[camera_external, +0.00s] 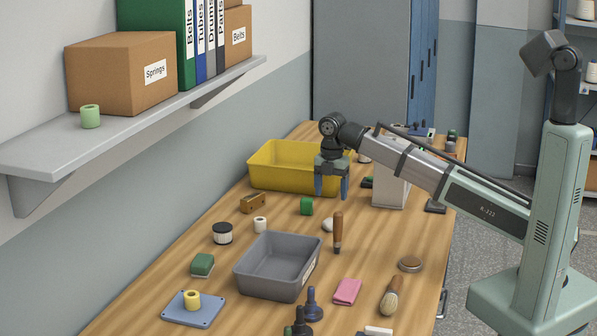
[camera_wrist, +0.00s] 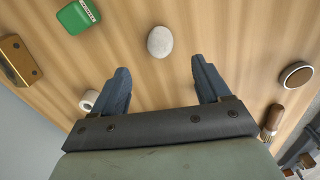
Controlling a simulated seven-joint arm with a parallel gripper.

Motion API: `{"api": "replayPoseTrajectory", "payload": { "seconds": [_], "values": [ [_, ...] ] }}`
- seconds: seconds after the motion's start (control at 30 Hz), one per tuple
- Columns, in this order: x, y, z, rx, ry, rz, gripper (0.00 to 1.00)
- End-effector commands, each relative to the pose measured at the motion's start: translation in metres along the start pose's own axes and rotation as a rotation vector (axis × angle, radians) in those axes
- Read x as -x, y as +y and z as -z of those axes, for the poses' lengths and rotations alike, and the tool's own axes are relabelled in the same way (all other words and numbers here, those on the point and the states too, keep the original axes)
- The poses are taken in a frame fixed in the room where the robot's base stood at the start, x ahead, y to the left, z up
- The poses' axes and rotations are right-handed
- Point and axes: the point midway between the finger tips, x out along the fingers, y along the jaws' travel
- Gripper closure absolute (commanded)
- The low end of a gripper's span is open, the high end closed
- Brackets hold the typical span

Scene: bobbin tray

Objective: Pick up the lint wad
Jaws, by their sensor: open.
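The lint wad appears to be the pale grey-white rounded lump (camera_wrist: 160,41) on the wooden table in the wrist view. In the external view it shows as a small pale lump (camera_external: 327,225), partly hidden behind a wooden-handled tool (camera_external: 338,232). My gripper (camera_external: 331,190) is open and empty, pointing down above the table near the yellow bin. In the wrist view my gripper's two blue-grey fingers (camera_wrist: 160,69) stand apart, and the lump lies beyond their tips, roughly centred between them. Nothing touches the lump in that view.
A yellow bin (camera_external: 262,175) stands behind my gripper, and a grey tray (camera_external: 262,278) stands nearer the front. A green block (camera_external: 306,206), a wooden block (camera_external: 252,203) and a white spool (camera_external: 260,225) lie to the left. Bare table surrounds the lump in the wrist view.

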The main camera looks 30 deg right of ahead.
Motion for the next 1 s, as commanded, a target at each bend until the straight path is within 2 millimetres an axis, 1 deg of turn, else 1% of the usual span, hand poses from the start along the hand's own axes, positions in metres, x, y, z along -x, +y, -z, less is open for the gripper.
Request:
{"api": "replayPoseTrajectory", "payload": {
  "seconds": [0.03,0.2,0.3,0.57,0.67,0.9,1.0],
  "values": [
    [-0.010,-0.002,0.000,-0.001,0.000,0.002,0.24],
    [-0.031,-0.001,0.000,-0.001,0.001,0.001,0.24],
    [-0.038,0.000,0.000,-0.002,0.001,0.000,0.24],
    [-0.047,0.000,0.000,-0.002,0.001,-0.001,0.24],
    [-0.056,0.000,0.001,-0.002,0.001,0.001,0.24],
    [-0.085,0.000,0.003,-0.002,0.001,0.001,0.24],
    [-0.092,0.000,0.003,-0.002,0.001,-0.001,0.24]
  ]
}}
